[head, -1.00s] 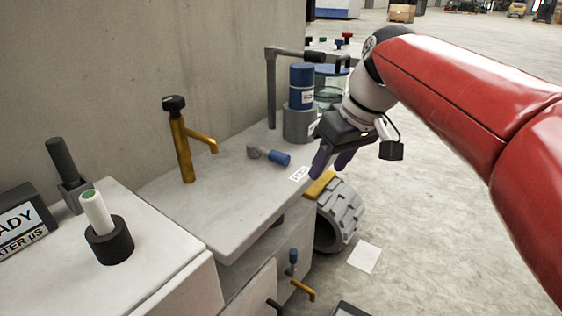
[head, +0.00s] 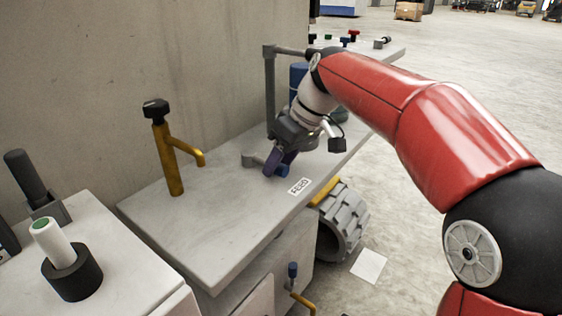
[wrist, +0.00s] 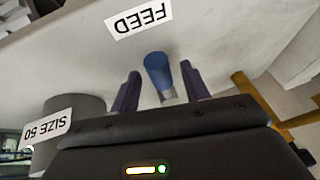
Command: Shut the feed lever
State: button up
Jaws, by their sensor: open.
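The feed lever is a short grey arm with a blue grip. Its blue grip (wrist: 158,72) shows in the wrist view between my two purple fingers, below the FEED label (wrist: 138,18). In the head view its grey end (head: 250,160) shows on the white bench top, and my fingers hide most of the grip. My gripper (head: 279,163) is open, with one finger on each side of the blue grip. It also shows in the wrist view (wrist: 160,88), where gaps remain between the fingers and the grip. The FEED label (head: 299,186) lies on the bench to the right.
A yellow tap (head: 172,150) with a black knob stands left on the bench. Behind my gripper is a blue bottle (head: 297,75), mostly hidden. A grey holder labelled SIZE 50 (wrist: 75,108) is close to my gripper. The front bench top is clear.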

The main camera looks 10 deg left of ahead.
grip_shut()
dwell(0.3)
jog(key=shift+s+a+m+t+b, duration=0.15)
jog(key=shift+s+a+m+t, duration=0.15)
jog(key=shift+s+m, duration=0.3)
jog(key=shift+s+a+m+t+b, duration=0.15)
jog(key=shift+s+m+t, duration=0.2)
jog(key=shift+m, duration=0.35)
jog(key=s+a+m, duration=0.1)
jog(key=s+a+m+t, duration=0.1)
jog(key=m, duration=0.1)
jog(key=shift+m+h, duration=0.3)
jog(key=a+m+p, duration=0.1)
jog(key=s+a+m+t, duration=0.1)
jog(key=m, duration=0.1)
jog(key=shift+s+t+h+p, duration=0.1)
jog(key=shift+t+h+p, duration=0.15)
jog(key=shift+h+p, duration=0.15)
jog(key=shift+s+a+m+t+h+p, duration=0.1)
jog(key=shift+a+m+t+h+p, duration=0.1)
jog(key=shift+a+m, duration=0.4)
jog(key=shift+s+a+m+t+h+p, duration=0.1)
jog(key=shift+a+m+h, duration=0.15)
jog(key=shift+m, duration=0.55)
